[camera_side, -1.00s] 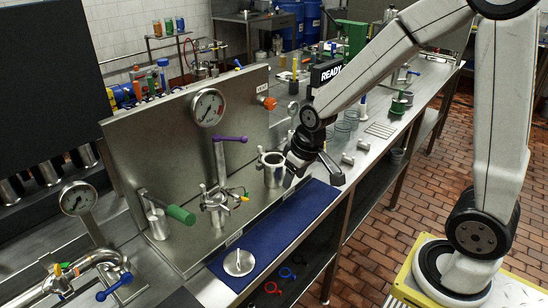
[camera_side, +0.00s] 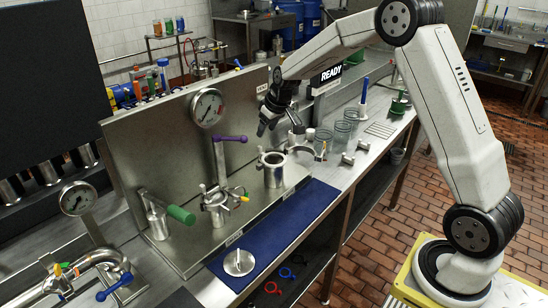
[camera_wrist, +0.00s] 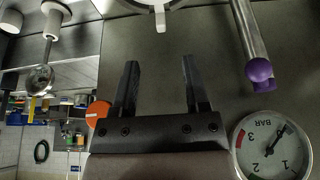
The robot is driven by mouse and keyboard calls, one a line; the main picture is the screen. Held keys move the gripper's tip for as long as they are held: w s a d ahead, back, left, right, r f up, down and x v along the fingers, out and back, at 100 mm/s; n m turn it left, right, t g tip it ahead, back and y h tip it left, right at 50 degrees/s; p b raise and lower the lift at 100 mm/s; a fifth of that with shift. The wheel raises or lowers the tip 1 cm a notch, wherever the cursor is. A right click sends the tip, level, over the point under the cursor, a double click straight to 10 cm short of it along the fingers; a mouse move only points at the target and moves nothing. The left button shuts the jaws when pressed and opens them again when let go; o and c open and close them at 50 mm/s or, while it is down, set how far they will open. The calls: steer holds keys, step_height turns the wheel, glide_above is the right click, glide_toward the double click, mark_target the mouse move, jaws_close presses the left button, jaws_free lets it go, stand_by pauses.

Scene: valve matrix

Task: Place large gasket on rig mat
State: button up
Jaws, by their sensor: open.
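The blue rig mat (camera_side: 310,205) lies along the front of the bench, with a round metal disc with a short stem (camera_side: 238,262) on its near end. I cannot surely pick out the large gasket. A red ring (camera_side: 272,288) and a blue ring (camera_side: 287,272) show low under the bench edge. My gripper (camera_side: 263,128) is raised near the upright metal panel, above and behind the open-topped steel pipe fitting (camera_side: 273,172). In the wrist view my gripper (camera_wrist: 157,75) is open, with nothing seen between its fingers. A round rim (camera_wrist: 180,5) is cut off at the top.
A purple-handled valve (camera_side: 230,139) stands left of my gripper; its purple end (camera_wrist: 259,70) shows in the wrist view. A gauge (camera_side: 208,107) and an orange knob (camera_wrist: 96,113) are close by. A grey clamp (camera_side: 296,148) and glass beakers (camera_side: 341,137) stand to the right.

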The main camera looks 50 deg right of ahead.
mark_target(259, 146)
steer(key=shift+x, duration=1.3)
steer(key=shift+f, duration=0.1)
steer(key=shift+x, duration=2.5)
steer(key=shift+w, duration=0.15)
jaws_close()
